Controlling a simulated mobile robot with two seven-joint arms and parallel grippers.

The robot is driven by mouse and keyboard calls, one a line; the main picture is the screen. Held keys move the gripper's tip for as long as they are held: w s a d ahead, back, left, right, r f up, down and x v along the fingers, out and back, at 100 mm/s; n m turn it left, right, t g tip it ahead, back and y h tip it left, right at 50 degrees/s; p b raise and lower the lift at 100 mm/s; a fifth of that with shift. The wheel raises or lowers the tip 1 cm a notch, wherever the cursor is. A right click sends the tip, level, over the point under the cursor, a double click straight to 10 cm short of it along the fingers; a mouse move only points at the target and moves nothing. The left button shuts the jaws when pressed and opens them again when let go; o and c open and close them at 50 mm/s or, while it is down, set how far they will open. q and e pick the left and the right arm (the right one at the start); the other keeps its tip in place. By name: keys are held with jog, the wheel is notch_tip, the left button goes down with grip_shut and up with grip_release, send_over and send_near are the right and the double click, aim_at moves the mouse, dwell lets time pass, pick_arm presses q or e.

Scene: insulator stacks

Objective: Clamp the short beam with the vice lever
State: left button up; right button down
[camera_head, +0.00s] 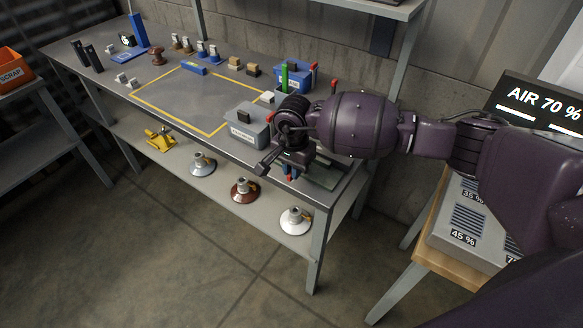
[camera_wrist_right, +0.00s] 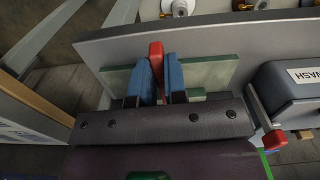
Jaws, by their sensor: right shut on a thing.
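My right gripper (camera_head: 289,171) is over the near right end of the workbench, pointing down. In the right wrist view its two blue fingers (camera_wrist_right: 157,72) are shut on a red handle (camera_wrist_right: 156,50), which looks like the vice lever. The handle stands up between the fingers over a pale green plate (camera_wrist_right: 213,72). The same plate shows partly in the head view (camera_head: 324,176), beneath my right wrist. The vice body is mostly hidden by my gripper and arm. I cannot make out the short beam for certain. My left gripper is not in view.
A grey labelled wash box (camera_head: 246,129) stands just left of my gripper; a red-tipped rod (camera_wrist_right: 275,139) is beside it. A blue bin (camera_head: 294,74) is behind. The yellow-outlined area (camera_head: 180,100) is mostly clear. Insulators (camera_head: 295,220) stand on the lower shelf.

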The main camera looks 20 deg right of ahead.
jog(key=c, duration=1.2)
grip_release()
jog(key=shift+o, duration=0.2)
jog(key=shift+r, duration=0.1)
notch_tip(320, 180, up, 11)
jog(key=shift+p, duration=0.3)
